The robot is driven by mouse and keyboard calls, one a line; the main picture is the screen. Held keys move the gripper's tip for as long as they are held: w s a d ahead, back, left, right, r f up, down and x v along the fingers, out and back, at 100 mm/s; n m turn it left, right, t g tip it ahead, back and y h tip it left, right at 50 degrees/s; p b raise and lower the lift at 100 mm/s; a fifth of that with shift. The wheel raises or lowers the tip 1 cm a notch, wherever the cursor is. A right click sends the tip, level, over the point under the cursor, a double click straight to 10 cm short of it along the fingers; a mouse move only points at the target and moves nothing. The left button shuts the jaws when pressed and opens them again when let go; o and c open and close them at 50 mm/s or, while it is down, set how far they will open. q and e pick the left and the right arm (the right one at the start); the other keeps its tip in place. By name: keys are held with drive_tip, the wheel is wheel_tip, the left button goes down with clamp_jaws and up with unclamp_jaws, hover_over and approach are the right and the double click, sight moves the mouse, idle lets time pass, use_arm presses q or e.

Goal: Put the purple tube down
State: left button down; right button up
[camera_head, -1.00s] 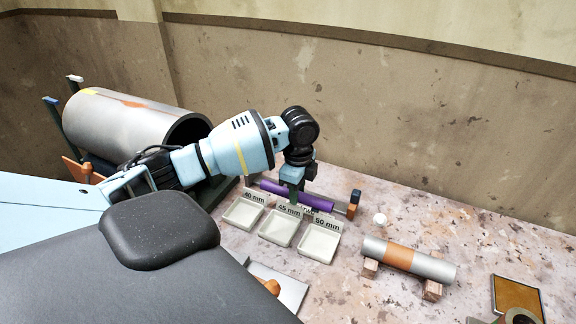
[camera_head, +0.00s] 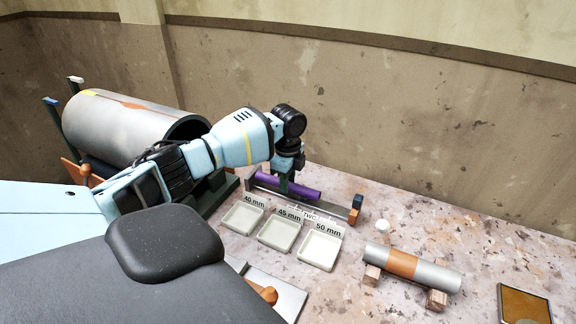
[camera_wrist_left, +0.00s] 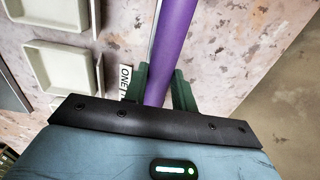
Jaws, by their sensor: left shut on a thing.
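The purple tube (camera_head: 304,192) is long and slim and lies roughly level at the back of the table, behind the labelled trays. My left gripper (camera_head: 286,184) is shut on it from above. In the left wrist view the tube (camera_wrist_left: 174,40) runs between the two dark green fingers of the gripper (camera_wrist_left: 160,88). A metal rail (camera_head: 325,207) with a dark blue and orange end block (camera_head: 356,206) runs just in front of the tube. I cannot tell whether the tube touches anything below it. My right gripper does not show.
Three pale trays labelled 40 mm (camera_head: 242,217), 45 mm (camera_head: 279,233) and 50 mm (camera_head: 320,250) stand in front. A grey pipe with an orange band (camera_head: 403,264) rests on wooden blocks at right.

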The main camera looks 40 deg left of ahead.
use_arm(q)
drive_tip(key=shift+f, duration=0.5)
drive_tip(key=c, duration=1.1)
unclamp_jaws()
drive_tip(key=shift+c, duration=0.2)
wheel_tip(320, 180, up, 12)
